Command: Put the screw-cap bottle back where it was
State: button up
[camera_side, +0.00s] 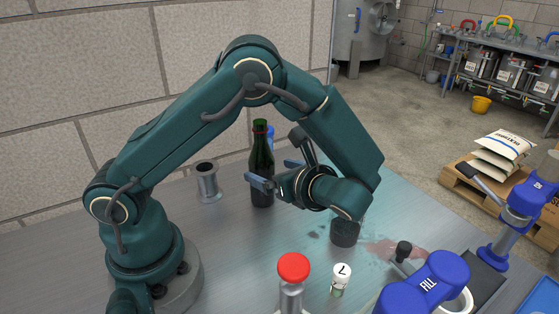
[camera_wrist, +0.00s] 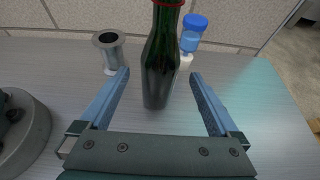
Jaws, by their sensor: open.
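The screw-cap bottle (camera_side: 262,152) is dark green with a thin red ring near its top. It stands upright on the grey table, in front of the block wall. In the wrist view the bottle (camera_wrist: 159,65) stands between my two blue fingers, with a gap on each side; its top is cut off. My gripper (camera_side: 268,171) is open and level, low over the table; it also shows in the wrist view (camera_wrist: 160,74). One finger hides part of the bottle in the side view. No marked spot for the bottle can be made out.
A metal spool-like cylinder (camera_side: 208,183) stands left of the bottle. A blue-capped container (camera_wrist: 192,38) is close behind it. A red-capped item (camera_side: 293,270), a white-lidded vial (camera_side: 341,278), a dark cup (camera_side: 345,232) and a blue device (camera_side: 425,288) are at the front. A reddish puddle (camera_side: 385,251) lies there.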

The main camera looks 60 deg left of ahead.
aim_at(268, 170)
jog(key=v, duration=0.3)
jog(key=shift+d, duration=0.15)
jog(key=s+d+r+n+t+h, duration=0.2)
jog(key=n+h, duration=0.4)
jog(key=n, duration=0.3)
jog(key=s+d+r+n+t+h, duration=0.3)
jog(key=s+d+r+n+h, duration=0.1)
jog(key=s+n+h, duration=0.3)
jog(key=shift+n+t, duration=0.3)
jog(key=shift+n, duration=0.7)
